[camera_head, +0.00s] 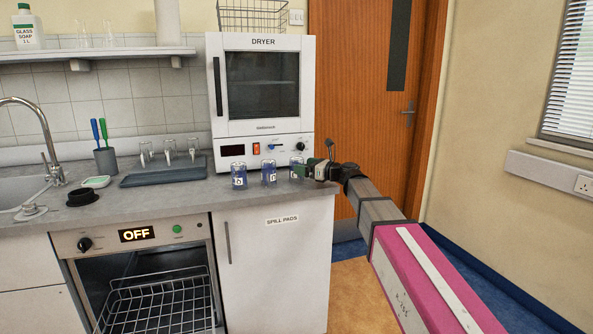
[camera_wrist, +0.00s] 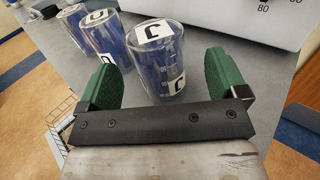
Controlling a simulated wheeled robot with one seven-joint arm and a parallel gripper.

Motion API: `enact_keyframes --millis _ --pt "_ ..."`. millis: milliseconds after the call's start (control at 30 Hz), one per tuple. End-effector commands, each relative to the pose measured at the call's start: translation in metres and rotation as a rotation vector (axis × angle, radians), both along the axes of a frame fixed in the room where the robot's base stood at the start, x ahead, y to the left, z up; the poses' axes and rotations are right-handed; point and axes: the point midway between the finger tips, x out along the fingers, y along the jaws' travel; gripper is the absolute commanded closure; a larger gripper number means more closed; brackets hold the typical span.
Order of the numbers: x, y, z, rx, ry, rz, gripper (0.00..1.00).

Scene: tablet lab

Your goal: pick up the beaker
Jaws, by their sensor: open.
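Three clear beakers with blue inside and white letter labels stand in a row on the counter. The right-hand beaker (camera_head: 296,171) is at my gripper (camera_head: 309,171), which partly covers it. In the wrist view this beaker (camera_wrist: 158,62) stands upright between the two green fingers of my gripper (camera_wrist: 167,82).
The dryer (camera_head: 262,90) stands close behind the beakers. A grey drying rack (camera_head: 165,172) with upturned glassware is to the left. The counter's front edge runs just before the beakers. An open washer (camera_head: 150,270) with a wire basket is below.

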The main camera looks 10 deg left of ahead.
Motion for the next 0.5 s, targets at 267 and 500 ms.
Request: enact_keyframes --millis 267,500 --pt "0.012 0.038 -0.001 -0.001 -0.001 0.001 0.09" --pt "0.012 0.042 -0.001 -0.001 -0.001 0.0 0.09"
